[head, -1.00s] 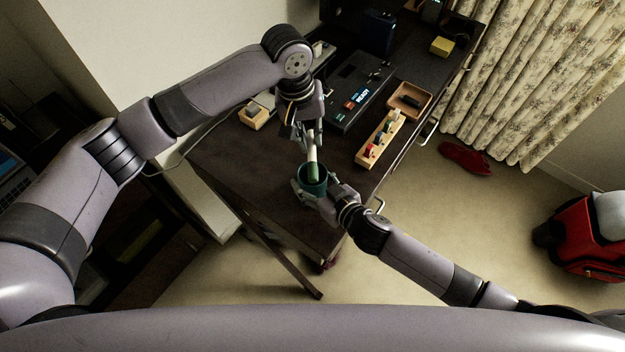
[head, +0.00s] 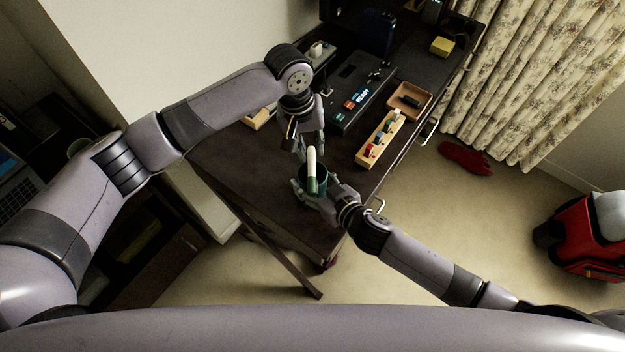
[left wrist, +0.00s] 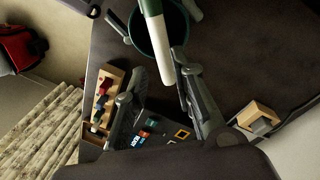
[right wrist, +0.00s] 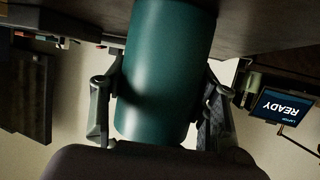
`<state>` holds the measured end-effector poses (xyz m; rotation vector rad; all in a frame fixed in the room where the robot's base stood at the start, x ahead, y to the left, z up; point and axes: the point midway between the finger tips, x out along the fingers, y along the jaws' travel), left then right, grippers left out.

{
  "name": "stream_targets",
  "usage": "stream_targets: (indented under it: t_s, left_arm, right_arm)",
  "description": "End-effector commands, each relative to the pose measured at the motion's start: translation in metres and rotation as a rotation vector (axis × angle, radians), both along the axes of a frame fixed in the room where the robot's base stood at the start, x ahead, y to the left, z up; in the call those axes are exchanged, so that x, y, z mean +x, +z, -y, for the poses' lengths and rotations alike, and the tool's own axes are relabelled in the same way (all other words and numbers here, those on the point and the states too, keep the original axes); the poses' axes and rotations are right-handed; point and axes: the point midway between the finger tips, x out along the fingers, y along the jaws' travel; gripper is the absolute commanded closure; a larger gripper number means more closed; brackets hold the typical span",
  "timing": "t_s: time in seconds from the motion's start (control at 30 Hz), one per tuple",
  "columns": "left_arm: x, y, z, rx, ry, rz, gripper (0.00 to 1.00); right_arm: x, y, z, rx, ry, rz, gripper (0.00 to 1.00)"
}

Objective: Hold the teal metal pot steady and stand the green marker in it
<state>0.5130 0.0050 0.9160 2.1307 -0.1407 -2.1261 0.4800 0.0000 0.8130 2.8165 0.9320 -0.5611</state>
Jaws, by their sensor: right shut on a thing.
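The teal metal pot (head: 323,183) is upright near the table's front corner. My right gripper (head: 318,197) is shut on its side; the right wrist view shows the pot wall (right wrist: 165,70) between both fingers. The green marker (head: 312,165), white toward its upper end and green lower down, stands tilted across the pot's mouth. How deep its lower end sits is unclear. My left gripper (head: 311,140) is just above the marker's white end. In the left wrist view its fingers (left wrist: 162,95) are spread around that end (left wrist: 169,65), with a gap visible.
A wooden block holder (head: 380,140) with coloured pieces and a wooden tray (head: 410,100) lie right of the pot. A black device with a READY display (head: 358,98) lies behind. A wooden piece (head: 258,119) sits at left. The table's front left is clear.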

Motion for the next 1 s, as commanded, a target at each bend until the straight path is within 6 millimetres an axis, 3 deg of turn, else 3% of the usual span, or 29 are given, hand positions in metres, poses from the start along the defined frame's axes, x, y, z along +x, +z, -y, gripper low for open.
stream_targets:
  t_s: [0.17,0.57,1.0]
  left_arm:
    - [0.0,0.0,0.0,0.0,0.0,0.0,0.62]
    - [0.001,0.008,-0.001,-0.001,0.001,0.001,0.62]
    - [0.0,0.091,-0.014,-0.001,-0.001,0.003,0.62]
  right_arm:
    - [0.0,0.0,0.0,-0.002,-0.001,0.0,0.77]
    - [0.0,0.0,0.0,-0.002,-0.001,0.0,0.77]
    - [0.0,0.0,0.0,-0.002,-0.001,0.0,0.77]
